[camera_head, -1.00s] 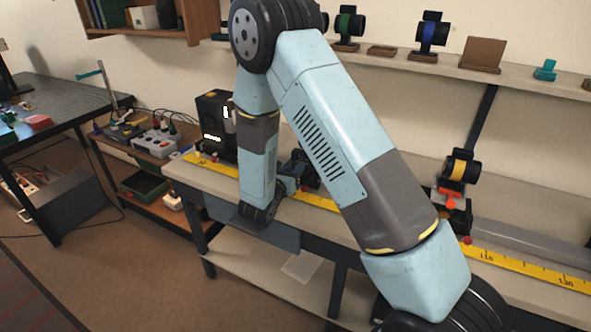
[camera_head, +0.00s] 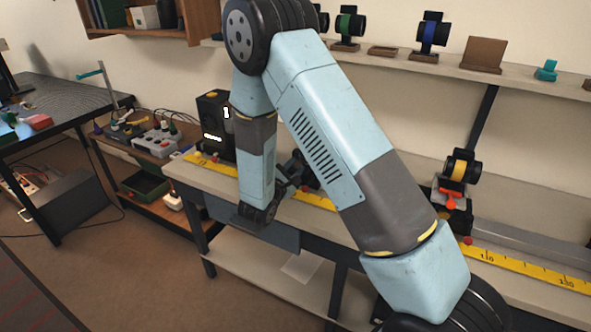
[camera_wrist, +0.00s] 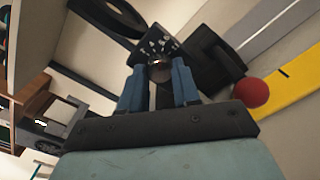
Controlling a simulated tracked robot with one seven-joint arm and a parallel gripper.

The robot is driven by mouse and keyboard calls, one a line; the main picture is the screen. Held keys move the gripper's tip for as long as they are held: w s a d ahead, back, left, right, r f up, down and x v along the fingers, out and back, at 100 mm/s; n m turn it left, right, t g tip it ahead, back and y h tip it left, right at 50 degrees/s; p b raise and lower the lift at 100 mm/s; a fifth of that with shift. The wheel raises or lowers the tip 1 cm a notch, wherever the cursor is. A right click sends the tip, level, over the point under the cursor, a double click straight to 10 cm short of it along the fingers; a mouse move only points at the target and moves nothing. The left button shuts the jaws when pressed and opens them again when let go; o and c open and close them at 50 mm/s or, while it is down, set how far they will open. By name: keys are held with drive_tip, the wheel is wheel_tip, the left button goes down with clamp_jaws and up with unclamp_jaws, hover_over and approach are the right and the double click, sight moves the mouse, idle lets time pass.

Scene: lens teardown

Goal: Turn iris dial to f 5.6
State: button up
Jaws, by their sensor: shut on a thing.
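The marks are too small to read, so the dial's setting cannot be told. My gripper (camera_wrist: 159,76) has its two blue fingers on either side of the knob and is shut on it. In the head view my gripper (camera_head: 292,177) is partly hidden behind my arm, beside a dark bench unit (camera_head: 306,172). The knob itself is hidden there.
A yellow ruler (camera_head: 505,263) runs along the bench. A red ball-shaped knob (camera_wrist: 251,92) is right of my gripper in the wrist view. A black box (camera_head: 212,125) stands at the bench's left end. A yellow-banded lens mount (camera_head: 461,170) stands to the right.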

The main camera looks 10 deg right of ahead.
drive_tip(key=shift+s+d+f+m, duration=0.1)
drive_tip(key=shift+d+m, duration=0.05)
drive_tip(key=shift+m, duration=0.35)
drive_tip(key=o, duration=0.7)
drive_tip(key=shift+c, duration=0.2)
drive_tip(key=o, duration=0.4)
drive_tip(key=v, duration=1.3)
drive_tip(key=shift+s+a, duration=0.25)
drive_tip(key=shift+a, duration=0.1)
